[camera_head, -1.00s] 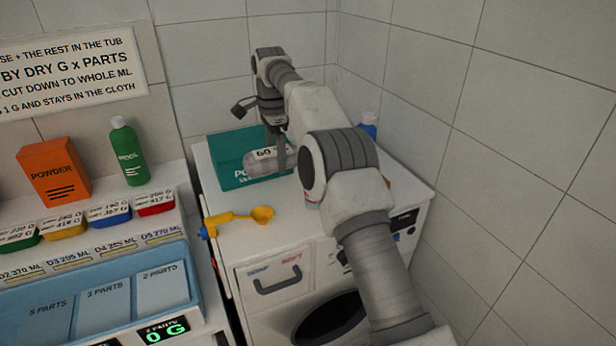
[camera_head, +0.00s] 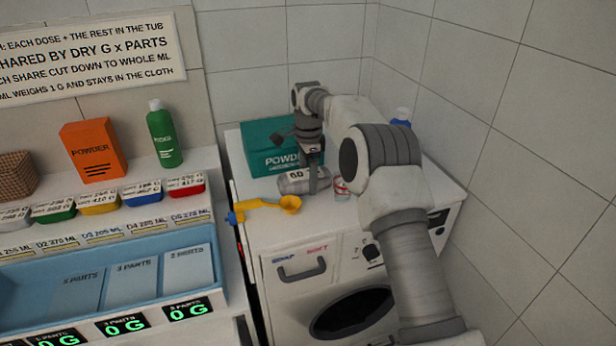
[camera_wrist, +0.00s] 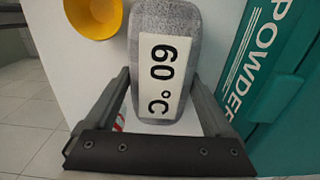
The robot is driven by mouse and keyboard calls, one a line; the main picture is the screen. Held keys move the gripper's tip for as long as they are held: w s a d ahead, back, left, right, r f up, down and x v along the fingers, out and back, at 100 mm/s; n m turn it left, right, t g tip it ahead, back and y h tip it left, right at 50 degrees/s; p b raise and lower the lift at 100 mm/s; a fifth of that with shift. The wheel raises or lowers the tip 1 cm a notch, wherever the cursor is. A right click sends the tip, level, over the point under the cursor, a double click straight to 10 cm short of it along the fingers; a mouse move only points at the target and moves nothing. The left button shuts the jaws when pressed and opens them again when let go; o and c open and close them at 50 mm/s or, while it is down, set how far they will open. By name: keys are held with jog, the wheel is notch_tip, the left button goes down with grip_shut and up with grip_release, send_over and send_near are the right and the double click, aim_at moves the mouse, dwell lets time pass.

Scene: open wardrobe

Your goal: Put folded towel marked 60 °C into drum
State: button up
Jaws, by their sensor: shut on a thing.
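The folded grey towel (camera_head: 299,181) with a white "60 °C" label is in my gripper (camera_head: 314,178), in front of the teal powder box on top of the washing machine (camera_head: 262,232). In the wrist view the towel (camera_wrist: 166,22) is between the two fingers of my gripper (camera_wrist: 160,95), with its label facing the camera. My gripper is shut on it. I cannot tell whether the towel touches the machine's top. The drum (camera_head: 352,313) shows as a dark round opening low on the machine's front, partly hidden by my arm.
The teal powder box (camera_head: 262,143) stands behind the towel. A yellow scoop (camera_head: 289,205) lies in front, and a small clear container (camera_head: 342,189) stands to the right. A blue-capped bottle (camera_head: 402,117) is behind my arm. A blue tray (camera_head: 107,280) is at left.

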aim_at(308, 174)
jog(key=shift+f, duration=0.1)
jog(key=o, duration=1.1)
notch_tip(308, 174, up, 12)
jog(key=shift+r+p, duration=0.15)
jog(key=shift+p, duration=0.65)
jog(key=shift+r, duration=0.1)
